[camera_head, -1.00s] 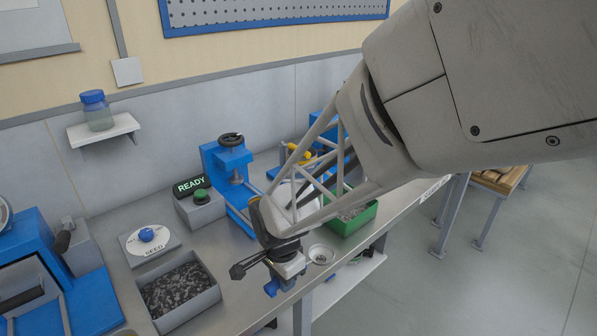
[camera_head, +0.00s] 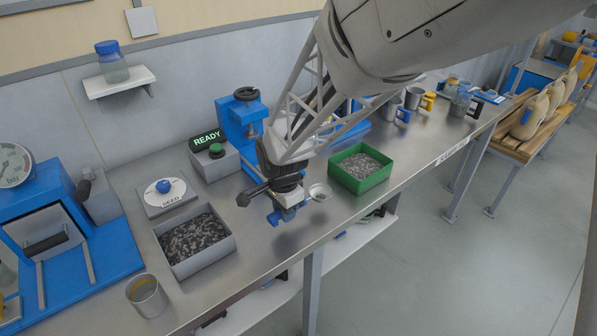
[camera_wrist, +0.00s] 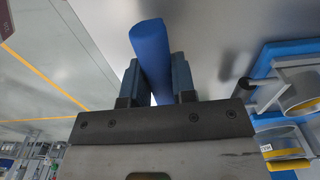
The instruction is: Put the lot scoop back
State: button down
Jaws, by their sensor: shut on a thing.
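My gripper (camera_head: 288,212) is over the front part of the steel bench, near its middle. In the wrist view my gripper (camera_wrist: 158,85) is shut on a thick blue handle (camera_wrist: 150,50), which lies between the two fingers and appears to be the lot scoop's. In the head view a small round pale bowl (camera_head: 320,192) with something dark inside shows just right of the fingertips. It looks like the scoop's bowl, but its join to the handle is hidden. I cannot tell whether it touches the bench.
A grey tray of dark seed (camera_head: 195,240) stands left of my gripper, a green bin (camera_head: 361,168) right. Behind are the READY box (camera_head: 208,150) and a blue clamp stand (camera_head: 240,120). A metal cup (camera_head: 147,296) stands front left. Mugs (camera_head: 413,98) stand further right.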

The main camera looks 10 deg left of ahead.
aim_at(286, 227)
jog(key=shift+f, duration=1.85)
jog(key=c, duration=0.9)
grip_release()
jog(key=shift+c, duration=0.2)
notch_tip(286, 227, up, 12)
jog(key=shift+s+r, duration=0.1)
